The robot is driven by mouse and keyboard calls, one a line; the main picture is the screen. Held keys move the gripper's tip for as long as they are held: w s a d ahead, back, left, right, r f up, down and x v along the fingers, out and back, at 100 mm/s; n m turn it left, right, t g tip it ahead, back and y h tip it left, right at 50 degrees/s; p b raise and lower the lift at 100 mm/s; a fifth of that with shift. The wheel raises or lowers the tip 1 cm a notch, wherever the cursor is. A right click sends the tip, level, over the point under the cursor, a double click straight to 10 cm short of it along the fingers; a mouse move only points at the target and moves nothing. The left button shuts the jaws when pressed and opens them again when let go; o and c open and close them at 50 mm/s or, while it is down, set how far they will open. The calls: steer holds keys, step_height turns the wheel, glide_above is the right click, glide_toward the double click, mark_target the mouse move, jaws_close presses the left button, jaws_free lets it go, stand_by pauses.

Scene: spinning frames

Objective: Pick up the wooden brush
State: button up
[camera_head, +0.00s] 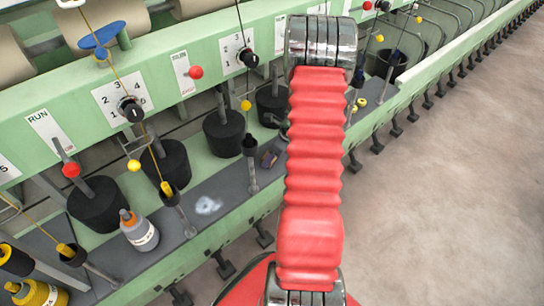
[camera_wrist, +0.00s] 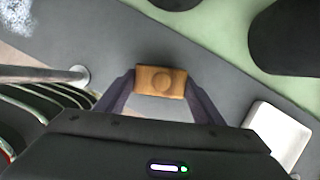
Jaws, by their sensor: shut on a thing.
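In the head view my red arm hides most of the gripper. A small dark and brown shape (camera_head: 269,158) shows just left of the arm on the grey shelf; its details are too small to tell.
A metal post (camera_wrist: 45,75) stands left of the gripper, and a white block (camera_wrist: 278,133) lies to the right. A bottle with an orange cap (camera_head: 140,231) and a yellow bottle (camera_head: 38,293) stand on the shelf. Dark round weights (camera_head: 224,132) line the green machine. The floor at right is clear.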

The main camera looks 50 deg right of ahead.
step_height(320, 180, up, 10)
steer(key=shift+f, duration=0.1)
stand_by(0.4)
stand_by(0.5)
steer(key=shift+s, duration=0.1)
